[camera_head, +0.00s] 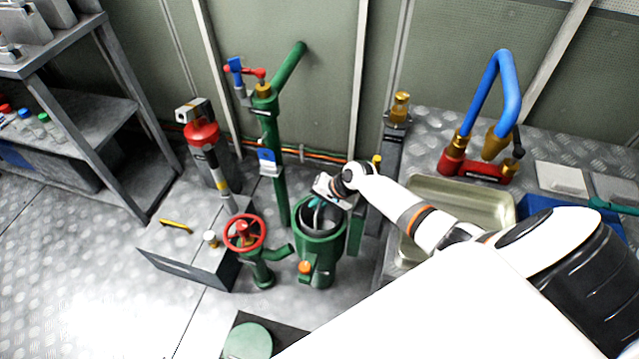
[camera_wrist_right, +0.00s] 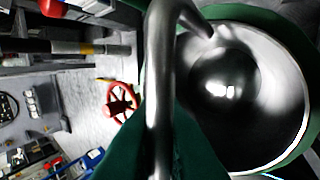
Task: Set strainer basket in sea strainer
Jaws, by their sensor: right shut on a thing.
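The sea strainer (camera_head: 320,265) is a green upright cylinder with an open top, standing on the floor plate in the middle of the head view. The metal strainer basket (camera_head: 318,222) shows inside its mouth. In the right wrist view the shiny basket (camera_wrist_right: 228,90) lies within the green strainer rim (camera_wrist_right: 307,150); how deep it sits I cannot tell. Its thick bail handle (camera_wrist_right: 160,90) stands up close to the camera. My right gripper (camera_head: 323,196) is over the strainer mouth, shut on the basket's handle. My left gripper is not in view.
A red handwheel valve (camera_head: 244,233) stands left of the strainer, and a green pipe (camera_head: 278,160) rises behind it. A green disc (camera_head: 248,341) lies in front. A metal tray (camera_head: 458,203) and a blue bent pipe (camera_head: 507,90) are on the right bench.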

